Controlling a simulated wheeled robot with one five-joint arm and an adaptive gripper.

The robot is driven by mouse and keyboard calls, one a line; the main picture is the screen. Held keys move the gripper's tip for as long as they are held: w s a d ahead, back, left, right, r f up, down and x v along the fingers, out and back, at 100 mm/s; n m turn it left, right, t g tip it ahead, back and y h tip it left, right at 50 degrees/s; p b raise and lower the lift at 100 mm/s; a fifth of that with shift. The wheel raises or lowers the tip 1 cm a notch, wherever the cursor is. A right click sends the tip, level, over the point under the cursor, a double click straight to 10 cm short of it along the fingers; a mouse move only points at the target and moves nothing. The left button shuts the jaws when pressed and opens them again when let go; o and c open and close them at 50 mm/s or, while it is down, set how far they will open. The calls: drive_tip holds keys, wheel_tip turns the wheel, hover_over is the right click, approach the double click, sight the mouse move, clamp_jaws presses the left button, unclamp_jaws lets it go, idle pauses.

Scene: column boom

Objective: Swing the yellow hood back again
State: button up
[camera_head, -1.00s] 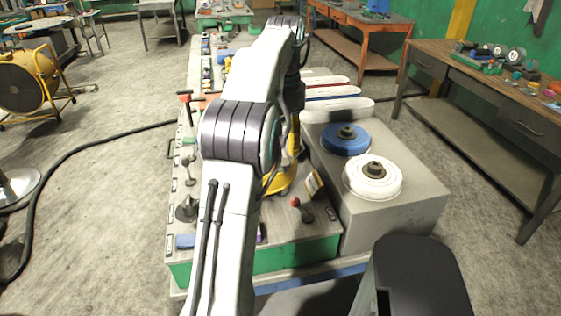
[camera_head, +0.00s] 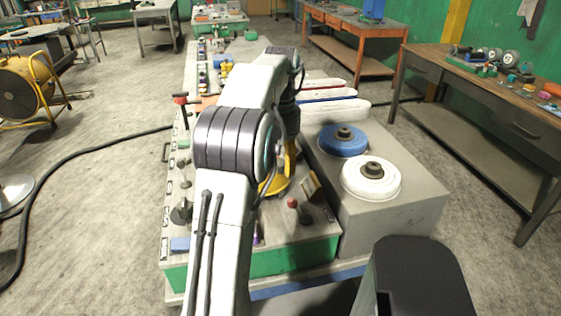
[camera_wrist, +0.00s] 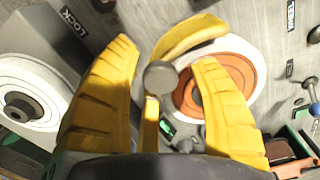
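The yellow hood (camera_wrist: 188,37) is a curved yellow piece in the wrist view, lying over the far part of an orange disc (camera_wrist: 240,75) with a pale rim. A round grey knob (camera_wrist: 160,77) stands in front of it, with a narrow yellow bar below the knob. My gripper (camera_wrist: 167,52) is open, its yellow ribbed fingers on either side of the knob. I see gaps at the knob's sides; contact is not evident. In the head view, yellow parts (camera_head: 277,182) show beside my arm, which hides most of that spot and my gripper.
A blue wheel (camera_head: 342,141) and a white wheel (camera_head: 370,180) sit on the grey block at right. A red-knobbed lever (camera_head: 292,203) stands near the front of the panel. The wrist view shows a LOCK label (camera_wrist: 74,21) and a white disc (camera_wrist: 28,95) at left.

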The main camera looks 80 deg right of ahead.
clamp_jaws()
idle(0.3)
